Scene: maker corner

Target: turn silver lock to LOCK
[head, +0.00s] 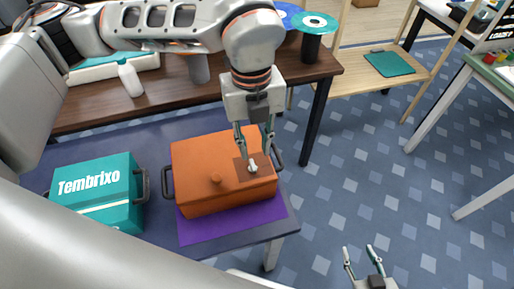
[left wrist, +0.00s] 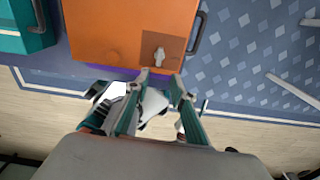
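The silver lock (head: 253,168) is a small knob on a brown square plate (head: 241,171) at the right front of the orange box's top (head: 205,160). In the left wrist view the lock (left wrist: 159,56) looks elongated, its long side running roughly up and down the picture. No LOCK marking is readable. My left gripper (head: 255,152) is over the plate, fingers pointing down and apart. In the left wrist view its fingertips (left wrist: 162,76) stand apart and empty, with the lock just beyond them. My right gripper (head: 358,248) is open and empty, low at the front right.
The orange box has a round knob (head: 215,180) and dark side handles, and stands on a purple mat (head: 240,225). A teal Tembrixo box (head: 98,190) is to its left. A brown bench (head: 180,90) with a white bottle (head: 130,80) is behind. Open floor lies right.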

